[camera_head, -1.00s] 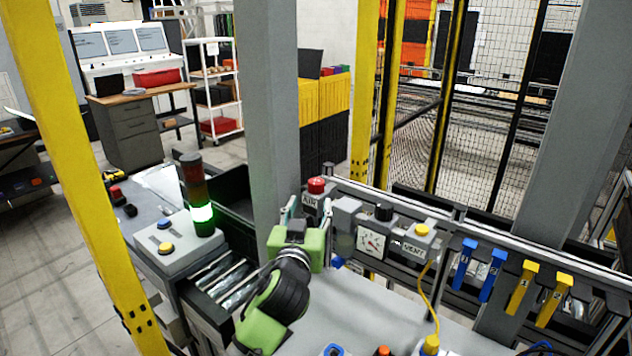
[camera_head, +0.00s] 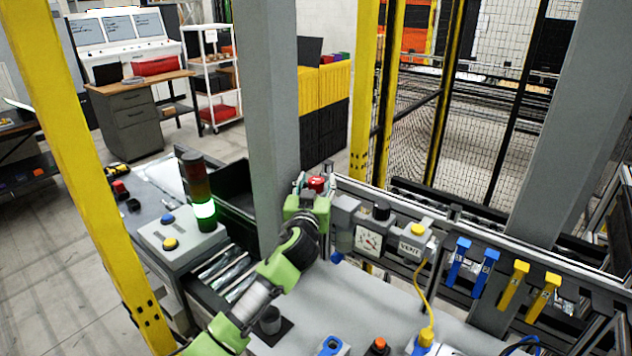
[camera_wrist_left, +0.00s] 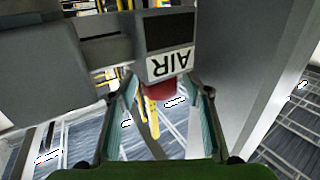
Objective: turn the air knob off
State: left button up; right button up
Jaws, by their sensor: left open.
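The red air knob (camera_head: 316,183) sits on top of a grey box on the rail beside the grey post. In the left wrist view the red knob (camera_wrist_left: 160,88) shows next to the AIR label (camera_wrist_left: 171,62), which is upside down there. My left gripper (camera_head: 313,188) is open, with one finger to each side of the knob. In the left wrist view its fingers (camera_wrist_left: 158,112) stand apart with a gap on both sides of the knob, and I see no clear contact. The AIR label is hidden in the head view. My right gripper is not in view.
A pressure gauge (camera_head: 368,240) and a VENT box with a yellow button (camera_head: 417,229) are right of the knob. The grey post (camera_head: 268,120) stands close on the left. Blue levers (camera_head: 458,262) and yellow levers (camera_head: 516,288) hang farther right. A lit green stack light (camera_head: 205,210) is at left.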

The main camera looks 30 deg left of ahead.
pick_arm(q)
jog(key=c, duration=1.1)
jog(key=shift+h, duration=0.3)
jog(key=m+t+h, duration=0.1)
jog(key=m+h, duration=0.2)
jog(key=h, duration=0.1)
jog(key=shift+a+m+h, duration=0.15)
jog(key=shift+m+h, duration=0.15)
jog(key=shift+h, duration=0.1)
jog(key=shift+m+t+h, duration=0.3)
jog(key=shift+m+h, duration=0.8)
jog(key=shift+h, duration=0.6)
jog(key=o, duration=1.1)
